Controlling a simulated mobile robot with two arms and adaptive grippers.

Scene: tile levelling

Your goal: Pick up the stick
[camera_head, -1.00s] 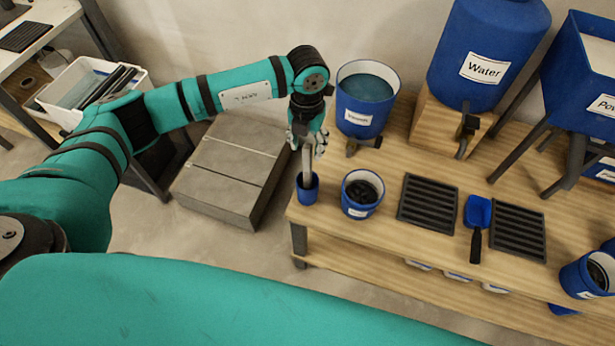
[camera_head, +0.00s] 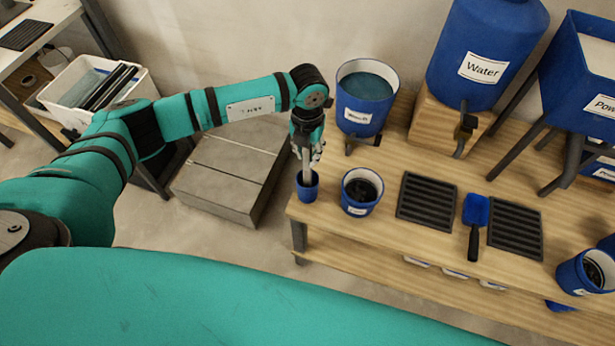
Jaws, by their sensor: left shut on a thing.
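The stick (camera_head: 306,168) is a pale grey, upright strip. Its lower end is inside a small blue cup (camera_head: 307,190) at the left end of the wooden table. My left gripper (camera_head: 306,153) points down over the cup and is shut on the upper part of the stick. The fingers hide the stick's top, and the cup hides its bottom end. My right gripper does not show in this view.
A blue bucket with dark contents (camera_head: 361,191) stands just right of the cup. A larger blue bucket (camera_head: 366,100) stands behind. Black ridged trays (camera_head: 427,200) and a blue scoop (camera_head: 476,211) lie further right on the table (camera_head: 395,244).

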